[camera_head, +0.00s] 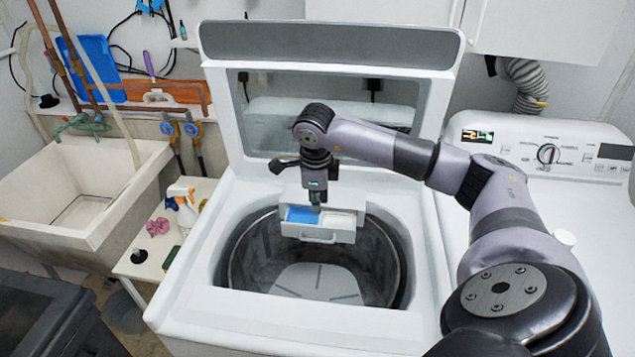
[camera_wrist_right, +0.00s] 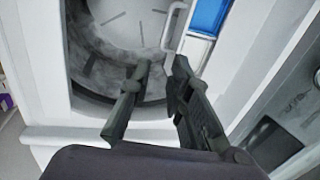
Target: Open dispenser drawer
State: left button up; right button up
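The dispenser drawer (camera_head: 328,236) sticks out over the tub opening of the white washer (camera_head: 250,318). It is pulled out far enough to show a blue compartment (camera_head: 302,215) and a white one beside it. Its white handle (camera_wrist_right: 176,28) lies just beyond the fingertips in the wrist view, and the blue compartment (camera_wrist_right: 208,15) is at the top. My right gripper (camera_head: 317,206) points down at the drawer in the head view. In the wrist view the right gripper (camera_wrist_right: 162,66) has its two fingers apart with nothing between them. My left gripper is not in view.
The washer's raised glass lid (camera_head: 262,120) stands behind the drawer. The round metal drum (camera_head: 318,280) is open below it. A second white machine (camera_head: 545,160) is on the right. A sink (camera_head: 70,190) and a small table with bottles (camera_head: 180,208) are on the left.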

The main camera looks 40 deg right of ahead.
jog(key=shift+s+a+r+p, duration=0.1)
jog(key=shift+r+p, duration=0.2)
jog(key=shift+r, duration=0.45)
jog(key=shift+r, duration=0.1)
notch_tip(320, 180, up, 12)
jog(key=s+a, duration=0.1)
jog(key=shift+s+a+f, duration=0.2)
jog(key=shift+a, duration=0.15)
